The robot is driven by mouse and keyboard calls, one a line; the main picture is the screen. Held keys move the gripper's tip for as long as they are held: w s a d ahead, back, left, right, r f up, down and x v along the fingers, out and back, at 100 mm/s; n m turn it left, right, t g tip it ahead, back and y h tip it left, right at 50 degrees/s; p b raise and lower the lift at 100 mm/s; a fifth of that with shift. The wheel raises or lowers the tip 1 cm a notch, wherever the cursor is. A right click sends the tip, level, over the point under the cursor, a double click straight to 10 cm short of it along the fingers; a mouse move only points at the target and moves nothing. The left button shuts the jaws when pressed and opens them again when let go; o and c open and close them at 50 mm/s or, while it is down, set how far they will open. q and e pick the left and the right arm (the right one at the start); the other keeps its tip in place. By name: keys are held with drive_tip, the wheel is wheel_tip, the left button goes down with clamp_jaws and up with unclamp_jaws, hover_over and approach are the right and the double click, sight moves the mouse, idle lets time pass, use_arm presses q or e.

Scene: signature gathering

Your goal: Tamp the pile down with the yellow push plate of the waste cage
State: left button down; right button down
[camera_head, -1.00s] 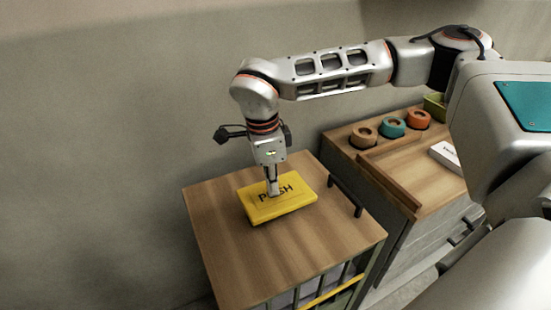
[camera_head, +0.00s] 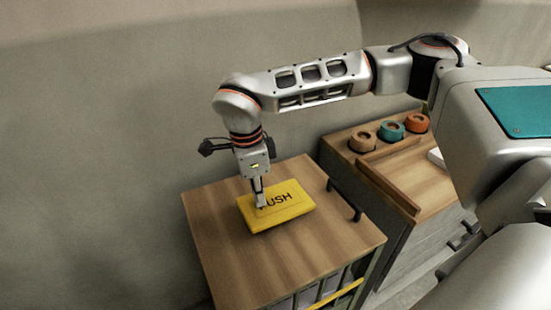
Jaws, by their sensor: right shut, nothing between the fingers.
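The yellow push plate (camera_head: 290,208) lies on the wooden top of the waste cage (camera_head: 230,262), with the letters "USH" showing. My right gripper (camera_head: 261,205) is shut and empty, pointing down at the left part of the plate. Its fingertips hide the first letter and look to be on or just above the plate; I cannot tell if they touch. The pile inside the cage is mostly hidden; only pale grey shapes (camera_head: 307,297) show between the bars at the front. My left gripper is not in view.
A wooden-topped cabinet (camera_head: 432,185) stands to the right, with tan, teal and orange rolls (camera_head: 391,131) along its back. A dark handle (camera_head: 345,201) rises at the right edge of the cage top. A plain wall stands behind.

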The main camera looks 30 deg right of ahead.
wheel_tip(320, 180, up, 12)
drive_tip(key=a, duration=0.1)
drive_tip(key=shift+w, duration=0.15)
drive_tip(key=shift+a, duration=0.1)
idle(0.5)
